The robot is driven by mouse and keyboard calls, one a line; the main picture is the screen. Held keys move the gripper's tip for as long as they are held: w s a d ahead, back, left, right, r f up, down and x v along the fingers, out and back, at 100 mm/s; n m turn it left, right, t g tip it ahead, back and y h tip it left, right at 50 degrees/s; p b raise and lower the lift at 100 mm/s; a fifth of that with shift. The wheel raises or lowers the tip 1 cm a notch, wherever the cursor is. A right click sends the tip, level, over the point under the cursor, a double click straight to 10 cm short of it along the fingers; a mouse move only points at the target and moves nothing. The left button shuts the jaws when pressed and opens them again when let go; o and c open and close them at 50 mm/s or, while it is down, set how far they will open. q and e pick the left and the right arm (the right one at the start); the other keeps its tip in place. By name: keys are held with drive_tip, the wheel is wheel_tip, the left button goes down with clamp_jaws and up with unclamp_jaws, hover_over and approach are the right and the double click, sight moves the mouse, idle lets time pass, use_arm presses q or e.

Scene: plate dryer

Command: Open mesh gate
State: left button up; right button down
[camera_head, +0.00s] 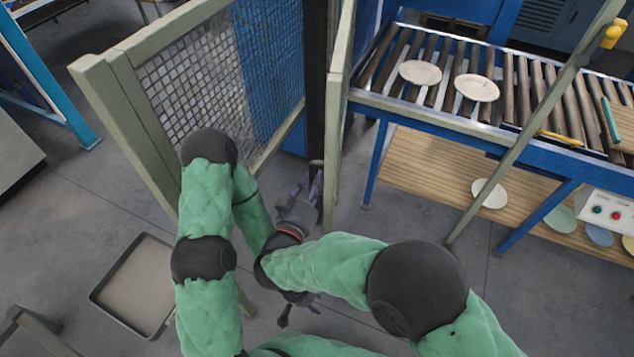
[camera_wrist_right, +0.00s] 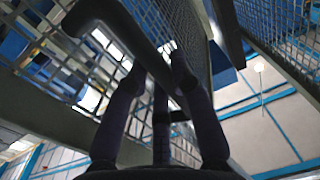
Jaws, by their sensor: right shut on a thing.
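A mesh gate panel (camera_head: 220,75) in a pale green frame stands at the upper left in the head view. A second pale frame (camera_head: 340,100) stands nearly edge-on to its right, with a dark post (camera_head: 316,80) between them. My right gripper (camera_head: 312,185) is at the foot of the dark post. In the right wrist view its fingers (camera_wrist_right: 160,95) are shut around a dark handle bar (camera_wrist_right: 125,35) in front of the mesh. My left gripper (camera_head: 300,310) is lower, below the right forearm, with its fingers apart and empty. The forearms hide part of it.
A blue roller conveyor (camera_head: 500,90) with two plates (camera_head: 420,73) is at the right. Several plates lie on the wooden shelf (camera_head: 420,170) below. A slanted pole (camera_head: 520,145) stands in front. A shallow tray (camera_head: 135,285) lies on the left floor.

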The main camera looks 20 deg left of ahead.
drive_tip(key=c, duration=1)
unclamp_jaws()
drive_tip(key=shift+c, duration=0.2)
